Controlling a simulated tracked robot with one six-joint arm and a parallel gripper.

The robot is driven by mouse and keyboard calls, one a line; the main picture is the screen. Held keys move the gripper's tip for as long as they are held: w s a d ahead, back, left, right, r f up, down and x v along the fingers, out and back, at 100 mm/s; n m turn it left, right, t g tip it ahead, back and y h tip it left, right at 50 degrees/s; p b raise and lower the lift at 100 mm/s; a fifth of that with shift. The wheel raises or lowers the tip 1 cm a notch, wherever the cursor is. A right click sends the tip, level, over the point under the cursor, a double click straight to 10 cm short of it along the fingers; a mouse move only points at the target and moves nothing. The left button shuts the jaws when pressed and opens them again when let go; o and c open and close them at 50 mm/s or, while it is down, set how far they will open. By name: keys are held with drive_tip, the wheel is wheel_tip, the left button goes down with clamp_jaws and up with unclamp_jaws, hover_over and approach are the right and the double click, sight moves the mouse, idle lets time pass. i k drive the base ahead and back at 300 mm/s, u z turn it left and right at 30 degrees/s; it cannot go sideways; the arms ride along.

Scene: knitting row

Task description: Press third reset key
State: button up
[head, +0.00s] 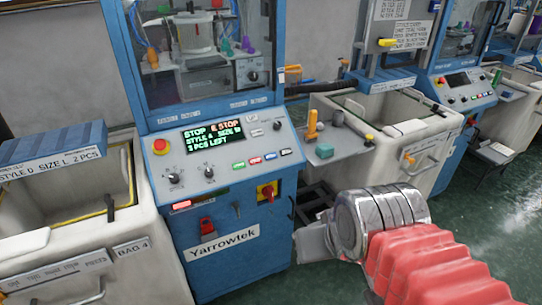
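A blue knitting machine labelled Yarrowtek (222,245) stands in the middle of the head view. Its sloped grey panel (225,180) has a lit display (213,135) reading STOP, E STOP, a style and size line, and pieces left. Below and right of the display is a row of small keys: green (239,166), red (255,161), blue (270,156) and white (286,152). Their labels are too small to read. My gripper (316,243) is right of the machine, lower than the panel and apart from the keys. Its fingers are not clear enough to tell open from shut.
A red stop button (160,145) and black knobs (174,179) are also on the panel. A red-yellow switch (267,192) is below. A bin (62,200) stands left, and a grey shelf (333,145) with an orange tool is right. Green floor (480,230) is open at right.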

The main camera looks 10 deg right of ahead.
sight(269, 157)
drive_tip(key=z, duration=0.05)
drive_tip(key=i, duration=1)
drive_tip(key=u, duration=0.05)
